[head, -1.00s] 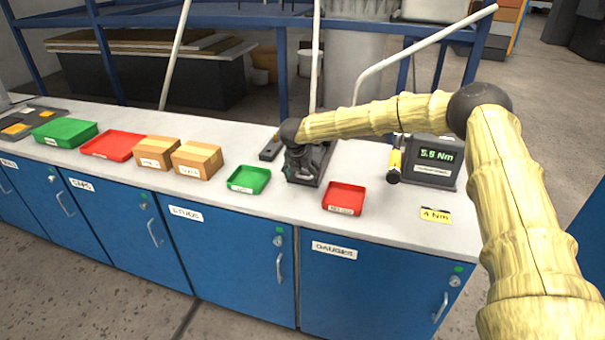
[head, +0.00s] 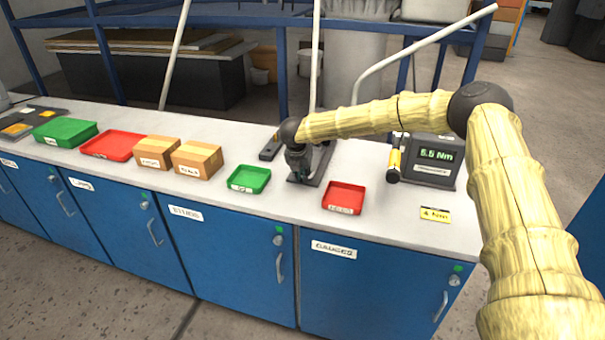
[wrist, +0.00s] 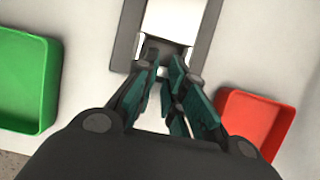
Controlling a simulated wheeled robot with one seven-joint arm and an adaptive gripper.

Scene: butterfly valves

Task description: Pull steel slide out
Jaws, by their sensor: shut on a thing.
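The steel slide (wrist: 178,20) is a bright flat plate in the wrist view, lying between the rails of a dark grey frame (wrist: 127,35). In the head view the frame (head: 324,160) lies on the bench between the green and red trays. My gripper (wrist: 164,70) is at the near end of the slide, its teal fingers shut on a small dark part there, seemingly the slide's handle. The fingers hide most of that part. In the head view my gripper (head: 302,176) points down at the frame's front, and the slide itself is hardly visible.
A green tray (head: 249,180) stands left of the frame and a red tray (head: 344,198) stands right of it, both close. Cardboard boxes (head: 197,159) stand left. The bench front edge is near.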

